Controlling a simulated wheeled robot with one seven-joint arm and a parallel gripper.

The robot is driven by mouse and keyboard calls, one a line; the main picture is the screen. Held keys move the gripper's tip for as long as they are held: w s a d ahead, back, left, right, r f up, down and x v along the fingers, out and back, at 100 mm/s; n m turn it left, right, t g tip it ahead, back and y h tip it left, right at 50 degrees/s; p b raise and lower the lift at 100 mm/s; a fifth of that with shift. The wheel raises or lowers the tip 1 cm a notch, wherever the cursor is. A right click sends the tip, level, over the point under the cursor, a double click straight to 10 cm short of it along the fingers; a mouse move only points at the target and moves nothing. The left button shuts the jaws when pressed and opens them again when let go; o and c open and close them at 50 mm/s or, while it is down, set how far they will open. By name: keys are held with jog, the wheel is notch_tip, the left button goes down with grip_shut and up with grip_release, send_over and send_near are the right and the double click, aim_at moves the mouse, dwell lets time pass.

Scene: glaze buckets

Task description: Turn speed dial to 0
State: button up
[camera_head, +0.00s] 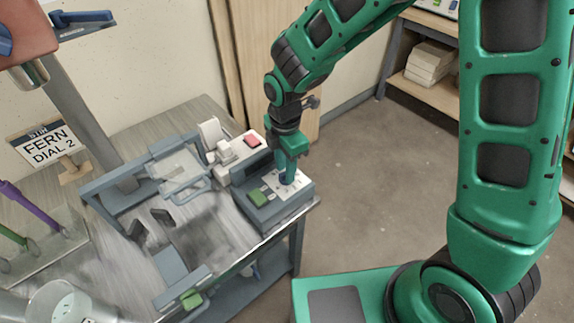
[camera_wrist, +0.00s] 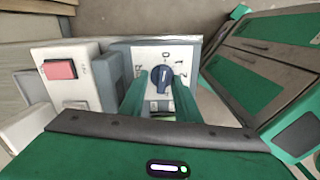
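The speed dial (camera_wrist: 161,80) is a dark blue round knob with a pale pointer line, on a white plate (camera_wrist: 190,50) printed with marks. A 0 shows beyond the knob, a 1 and a 2 to its right, and what looks like an R to its left. The pointer line runs roughly toward and away from the camera; which mark it indicates is unclear. My gripper (camera_wrist: 162,88) has its two green fingers on either side of the knob. Whether they press on it cannot be told. In the head view my gripper (camera_head: 287,171) points down over the control box (camera_head: 262,211).
A red button (camera_wrist: 60,69) on a white box sits left of the dial plate. A green button (camera_head: 257,197) is on the control box. A sign reading FERN DIAL 2 (camera_head: 47,143) stands at the left. Open floor lies right of the bench (camera_head: 225,240).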

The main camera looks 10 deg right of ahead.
notch_tip(320, 180, up, 11)
jog(key=shift+f, duration=0.15)
jog(key=shift+w, duration=0.1)
dwell(0.5)
jog(key=s+d+r+m, duration=0.2)
jog(key=d+m, duration=0.3)
jog(key=d, duration=0.3)
jog(key=s+d+r+m, duration=0.2)
jog(key=d+m, duration=0.3)
jog(key=d, duration=0.4)
jog(key=s+d+r+m, duration=0.2)
jog(key=d+m, duration=0.3)
jog(key=d, duration=0.3)
jog(key=s+d+m, duration=1)
jog(key=s+m, duration=0.4)
jog(key=s, duration=0.1)
jog(key=shift+s+d, duration=0.25)
jog(key=shift+s, duration=0.05)
jog(key=shift+f, duration=0.1)
